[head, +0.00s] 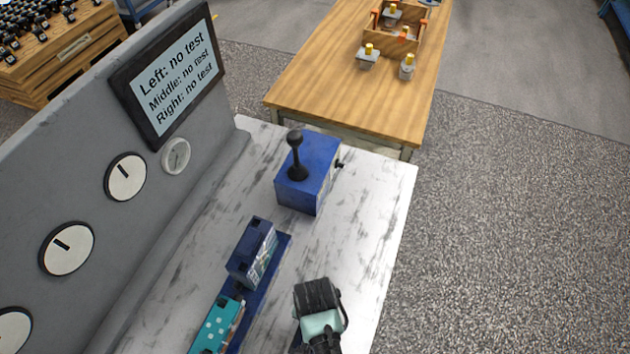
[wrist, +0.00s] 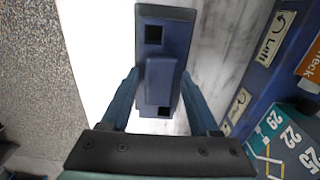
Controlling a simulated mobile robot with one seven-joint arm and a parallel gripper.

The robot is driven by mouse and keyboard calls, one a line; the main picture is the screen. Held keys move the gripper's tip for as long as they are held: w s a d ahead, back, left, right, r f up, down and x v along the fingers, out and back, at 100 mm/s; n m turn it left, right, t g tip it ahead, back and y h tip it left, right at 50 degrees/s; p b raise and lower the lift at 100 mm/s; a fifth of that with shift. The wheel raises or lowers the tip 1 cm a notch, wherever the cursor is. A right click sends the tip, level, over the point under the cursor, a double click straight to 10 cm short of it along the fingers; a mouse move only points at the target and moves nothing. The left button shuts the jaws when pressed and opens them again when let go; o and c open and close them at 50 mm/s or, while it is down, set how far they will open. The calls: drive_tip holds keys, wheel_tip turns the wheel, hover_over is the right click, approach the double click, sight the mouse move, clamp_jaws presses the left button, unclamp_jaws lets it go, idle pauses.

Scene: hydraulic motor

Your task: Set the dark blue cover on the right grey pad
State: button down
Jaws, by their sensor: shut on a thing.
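The dark blue cover (wrist: 166,42), with two square holes and a raised middle ridge, is between the fingers of my gripper (wrist: 160,76) in the wrist view. My gripper is shut on it. A pale marbled bench top shows beneath; I cannot tell the gap. In the head view my gripper (head: 319,308) is over the right part of the bench, and its body hides the cover. I cannot make out the grey pads in either view.
A dark blue block (head: 250,248) and a teal block (head: 215,325) stand on a blue base (head: 262,292) left of my gripper. A blue lever box (head: 318,178) stands farther back. The marbled bench (head: 370,200) is clear at its right edge. A wooden table (head: 340,80) lies beyond.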

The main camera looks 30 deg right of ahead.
drive_tip(key=shift+f, duration=0.25)
drive_tip(key=shift+c, duration=0.2)
unclamp_jaws()
wheel_tip(320, 180, up, 13)
idle(0.5)
drive_tip(key=shift+w, duration=0.1)
